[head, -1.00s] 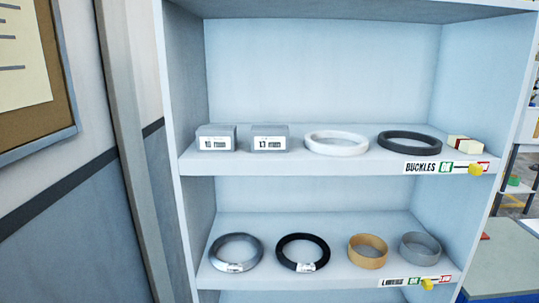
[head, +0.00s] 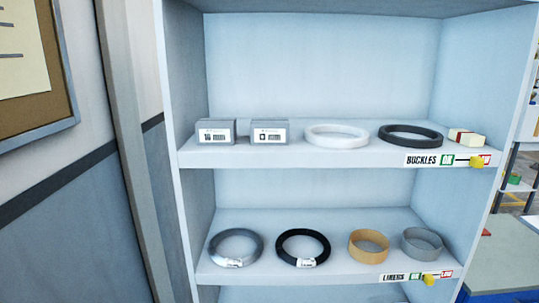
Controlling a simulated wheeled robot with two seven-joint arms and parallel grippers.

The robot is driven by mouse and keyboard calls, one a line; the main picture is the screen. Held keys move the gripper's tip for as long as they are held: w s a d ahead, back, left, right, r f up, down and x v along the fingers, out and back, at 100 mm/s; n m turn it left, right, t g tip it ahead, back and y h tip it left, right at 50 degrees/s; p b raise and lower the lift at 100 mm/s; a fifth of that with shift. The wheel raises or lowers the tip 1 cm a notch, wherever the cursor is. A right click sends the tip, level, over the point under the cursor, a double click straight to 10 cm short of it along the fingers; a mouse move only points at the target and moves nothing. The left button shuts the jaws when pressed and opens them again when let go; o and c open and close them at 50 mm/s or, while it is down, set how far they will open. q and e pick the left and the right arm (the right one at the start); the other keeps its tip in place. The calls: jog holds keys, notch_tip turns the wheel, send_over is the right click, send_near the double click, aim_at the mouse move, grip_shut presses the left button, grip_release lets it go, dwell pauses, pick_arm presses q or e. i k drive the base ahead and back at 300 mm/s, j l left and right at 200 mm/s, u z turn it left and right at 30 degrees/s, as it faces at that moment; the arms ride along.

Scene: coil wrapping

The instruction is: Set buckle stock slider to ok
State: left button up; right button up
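The buckle stock slider is a yellow knob (head: 477,161) on the front edge of the upper shelf. It sits on a label strip (head: 447,160) that reads BUCKLES, then a green OK patch (head: 447,160) and a red LOW patch. The knob is at the right end, over the red patch. A similar yellow knob (head: 429,280) is on the LINERS strip of the lower shelf, between its green and red patches. Neither of my grippers shows in the head view.
The upper shelf holds two grey boxes (head: 216,132), a white ring (head: 336,136), a black ring (head: 411,135) and a small cream and red block (head: 467,138). Several rings stand on the lower shelf. A wall with a corkboard (head: 60,108) is at left.

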aim_at(477, 163)
jog(key=z, duration=1.25)
